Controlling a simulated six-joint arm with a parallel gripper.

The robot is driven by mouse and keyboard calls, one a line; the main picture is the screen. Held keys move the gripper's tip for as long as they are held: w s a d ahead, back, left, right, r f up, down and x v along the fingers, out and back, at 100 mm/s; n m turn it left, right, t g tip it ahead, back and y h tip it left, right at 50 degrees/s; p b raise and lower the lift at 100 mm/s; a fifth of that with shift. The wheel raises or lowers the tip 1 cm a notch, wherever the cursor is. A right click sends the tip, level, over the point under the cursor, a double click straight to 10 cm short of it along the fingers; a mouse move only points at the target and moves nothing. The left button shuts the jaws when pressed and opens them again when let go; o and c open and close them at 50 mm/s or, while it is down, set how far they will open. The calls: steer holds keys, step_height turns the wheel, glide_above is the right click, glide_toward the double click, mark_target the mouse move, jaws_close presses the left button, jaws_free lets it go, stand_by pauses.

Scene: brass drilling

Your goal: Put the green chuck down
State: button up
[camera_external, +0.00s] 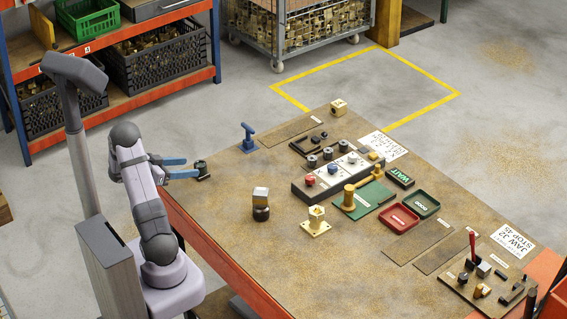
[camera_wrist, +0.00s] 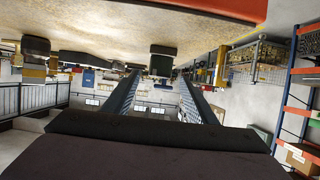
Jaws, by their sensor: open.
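My gripper (camera_external: 191,167) has two blue fingers spread apart and pointing right at the table's left edge. It also shows in the wrist view (camera_wrist: 157,74), where the table appears upside down at the top. A small dark round piece (camera_external: 202,166) stands at the table's left corner, just beyond the fingertips. In the wrist view a dark piece (camera_wrist: 162,62) shows in the gap between the fingers. It looks near black, and I cannot tell whether it is the green chuck or whether a finger touches it. No clearly green chuck shows.
A dark piece with a metal block on top (camera_external: 261,204) and a brass fitting (camera_external: 316,221) stand mid-table. A blue T-shaped tool (camera_external: 248,138) is at the back left. Beyond are a fixture block (camera_external: 340,175), a red tray (camera_external: 399,218) and a green tray (camera_external: 423,205).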

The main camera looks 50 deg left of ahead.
steer(key=shift+v, duration=2.65)
